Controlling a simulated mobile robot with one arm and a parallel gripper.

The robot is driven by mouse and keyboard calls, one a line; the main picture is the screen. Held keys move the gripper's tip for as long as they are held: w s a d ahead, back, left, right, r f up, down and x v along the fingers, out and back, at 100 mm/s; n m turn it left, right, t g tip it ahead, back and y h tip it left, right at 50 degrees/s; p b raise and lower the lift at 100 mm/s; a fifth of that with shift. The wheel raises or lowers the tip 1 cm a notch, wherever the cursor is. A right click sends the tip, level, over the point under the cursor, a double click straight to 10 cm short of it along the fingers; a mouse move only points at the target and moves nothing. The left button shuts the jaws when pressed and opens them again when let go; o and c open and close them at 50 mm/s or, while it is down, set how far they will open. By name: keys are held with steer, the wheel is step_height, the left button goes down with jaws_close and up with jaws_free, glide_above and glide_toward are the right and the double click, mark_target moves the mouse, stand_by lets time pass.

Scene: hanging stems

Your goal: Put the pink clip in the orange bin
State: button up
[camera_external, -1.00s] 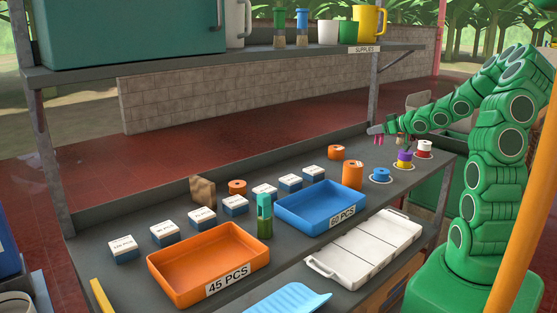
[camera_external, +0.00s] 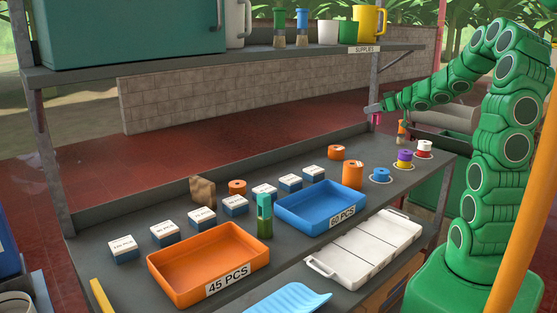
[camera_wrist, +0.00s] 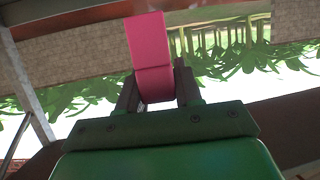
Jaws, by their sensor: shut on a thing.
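The pink clip (camera_wrist: 150,55) is held between the two dark fingers of my gripper (camera_wrist: 158,92) in the wrist view and sticks out past their tips. In the external view my gripper (camera_external: 376,109) is raised above the far right end of the workbench, with a small pink bit of the clip (camera_external: 375,119) showing below it. The orange bin (camera_external: 215,288), labelled 45 PCS, sits at the front left of the workbench, far to the left of my gripper. It looks empty.
A blue bin (camera_external: 321,225), a green bottle (camera_external: 264,220) and a white tray (camera_external: 365,250) stand right of the orange bin. Several small boxes (camera_external: 235,206) line the back. Orange rolls (camera_external: 352,175) stand farther right. A shelf (camera_external: 250,58) hangs above the bench.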

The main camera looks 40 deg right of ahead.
steer(key=w+a+n+g+y, duration=0.1)
steer(key=w+a+n+y, duration=0.15)
steer(key=a, duration=0.85)
steer(key=w+a+n+g+y, duration=0.1)
steer(key=w+a+n+y, duration=0.15)
steer(key=a, duration=0.85)
steer(key=s+a+n+g+y, duration=0.2)
steer(key=a+n+g+y, duration=0.1)
steer(key=a, duration=1.9)
steer(key=s+a+n+g+y, duration=0.2)
steer(key=s+a+n+g, duration=0.2)
steer(key=s+a, duration=1.1)
steer(key=s+a+n+g+y, duration=0.1)
steer(key=s+a+n+g, duration=0.3)
steer(key=s+a, duration=1.05)
glide_above(166, 283)
steer(key=d, duration=0.5)
step_height(166, 283, down, 14)
steer(key=shift+s+f, duration=0.15)
steer(key=shift+f, duration=0.05)
steer(key=shift+w+a+f, duration=0.2)
steer(key=shift+f, duration=1.65)
